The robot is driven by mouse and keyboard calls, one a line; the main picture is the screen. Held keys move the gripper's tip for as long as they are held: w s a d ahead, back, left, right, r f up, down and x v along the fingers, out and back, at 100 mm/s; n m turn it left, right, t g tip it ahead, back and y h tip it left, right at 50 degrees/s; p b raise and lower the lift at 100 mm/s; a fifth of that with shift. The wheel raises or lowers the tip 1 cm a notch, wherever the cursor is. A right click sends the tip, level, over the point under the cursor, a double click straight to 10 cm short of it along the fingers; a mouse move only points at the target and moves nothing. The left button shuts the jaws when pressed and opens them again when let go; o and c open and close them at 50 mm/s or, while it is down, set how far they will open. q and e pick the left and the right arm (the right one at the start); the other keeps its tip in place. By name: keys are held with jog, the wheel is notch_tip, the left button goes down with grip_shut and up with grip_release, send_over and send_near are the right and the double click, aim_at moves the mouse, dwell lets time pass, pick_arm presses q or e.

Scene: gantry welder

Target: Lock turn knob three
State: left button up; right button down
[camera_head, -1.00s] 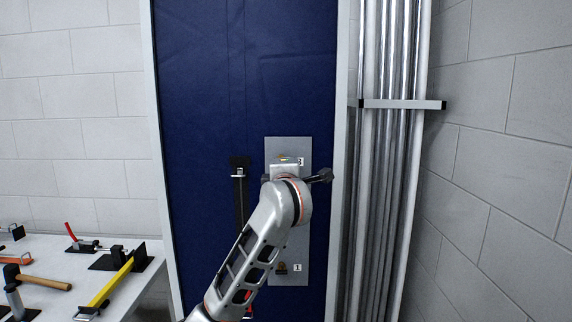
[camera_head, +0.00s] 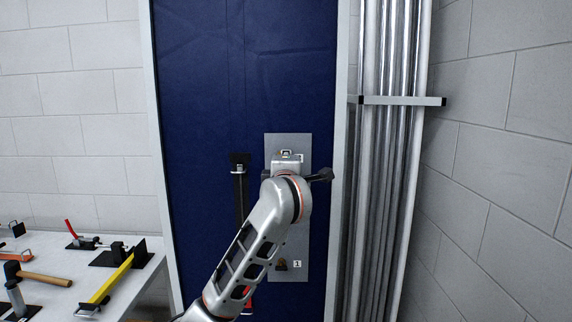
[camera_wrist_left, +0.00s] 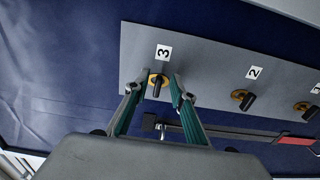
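Turn knob three (camera_wrist_left: 158,82) is a black handle on a brass base, beside a label 3 on a grey plate (camera_wrist_left: 205,72), in the left wrist view. My left gripper (camera_wrist_left: 155,86) is open, with one finger on each side of this knob. I cannot tell whether either finger touches it. Knob two (camera_wrist_left: 243,98) and knob one (camera_wrist_left: 303,107) sit further right on the plate. In the head view, my left wrist covers the middle of the plate (camera_head: 300,240) and hides the fingers. Knob one (camera_head: 281,265) shows below. My right gripper is not in view.
The plate is on a dark blue panel (camera_head: 200,80). A black bar with a latch (camera_head: 238,170) runs beside it. Vertical metal pipes (camera_head: 385,200) stand to the right. A white table (camera_head: 60,255) with a hammer (camera_head: 40,278) and clamps is at the left.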

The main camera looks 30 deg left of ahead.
pick_arm(q)
jog(key=v, duration=1.2)
jog(key=shift+s+a, duration=0.1)
